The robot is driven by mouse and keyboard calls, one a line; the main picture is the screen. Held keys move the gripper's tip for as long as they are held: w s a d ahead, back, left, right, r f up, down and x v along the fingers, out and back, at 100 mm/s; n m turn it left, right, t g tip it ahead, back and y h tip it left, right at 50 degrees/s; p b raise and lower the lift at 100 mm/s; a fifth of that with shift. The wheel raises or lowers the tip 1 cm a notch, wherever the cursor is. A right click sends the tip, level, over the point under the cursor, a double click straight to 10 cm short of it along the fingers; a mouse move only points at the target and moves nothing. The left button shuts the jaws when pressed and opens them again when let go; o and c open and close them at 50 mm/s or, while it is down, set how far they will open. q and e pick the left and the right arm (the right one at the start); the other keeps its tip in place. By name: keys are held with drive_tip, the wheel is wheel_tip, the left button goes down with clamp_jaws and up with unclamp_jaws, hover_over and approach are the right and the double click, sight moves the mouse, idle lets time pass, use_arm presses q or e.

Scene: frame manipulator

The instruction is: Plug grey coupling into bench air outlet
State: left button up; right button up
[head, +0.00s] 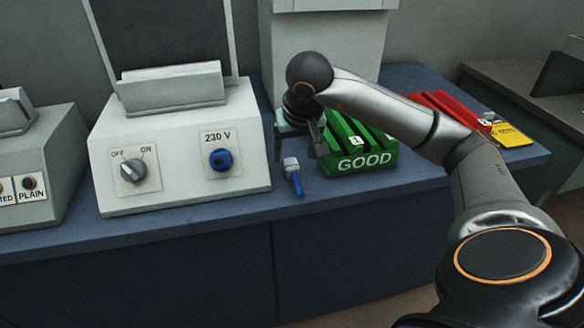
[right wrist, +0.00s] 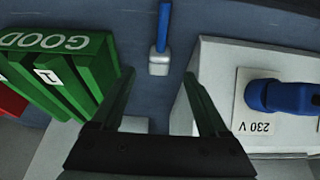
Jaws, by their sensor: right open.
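A small grey coupling (head: 290,165) with a short blue piece (head: 297,185) lies on the blue bench top, between the 230 V unit and the green GOOD rack. In the right wrist view the grey coupling (right wrist: 159,62) shows ahead, roughly between the fingers, with its blue piece (right wrist: 164,25) pointing away. My right gripper (head: 298,148) is open and empty, above and just behind the coupling, not visibly touching it. It also shows in the right wrist view (right wrist: 159,76). I cannot make out anything marked as an air outlet. My left gripper is out of view.
A pale unit (head: 185,190) with an OFF/ON knob (head: 134,169) and a blue 230 V connector (head: 221,160) stands left of the gripper. The green GOOD rack (head: 350,166) is close on the right, a red rack (head: 445,108) beyond. The bench front edge is near.

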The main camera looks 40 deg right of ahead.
sight(292, 165)
drive_tip(key=shift+f, duration=0.15)
drive_tip(key=x, duration=0.5)
drive_tip(key=shift+d+b, duration=0.1)
drive_tip(key=shift+b, duration=0.25)
clamp_jaws()
